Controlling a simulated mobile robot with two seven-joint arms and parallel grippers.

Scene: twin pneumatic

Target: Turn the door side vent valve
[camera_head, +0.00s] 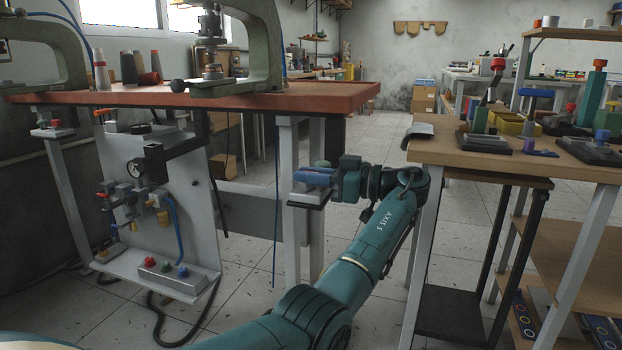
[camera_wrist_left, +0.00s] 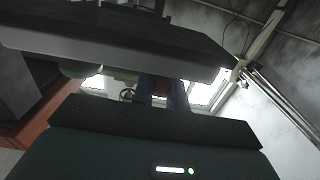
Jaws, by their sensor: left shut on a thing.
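My left gripper (camera_head: 312,177) reaches in from the right at the press table's front right leg. Its blue fingers lie just above a small bracket plate (camera_head: 307,195) on that leg. They are shut on a small reddish part, taken as the vent valve's handle; a bit of red (camera_head: 323,164) shows above them. In the left wrist view the blue fingers (camera_wrist_left: 165,92) show with the reddish part (camera_wrist_left: 172,95) between them. The fingers and bracket hide most of the valve, so its turn angle cannot be told. My right gripper is not in view.
A red-topped press table (camera_head: 330,97) stands above the gripper. A pneumatic panel (camera_head: 190,165) with gauge, fittings and coloured buttons hangs at left. A similar bracket with a red knob (camera_head: 55,124) is at far left. A wooden-topped bench (camera_head: 450,152) stands close right of my arm.

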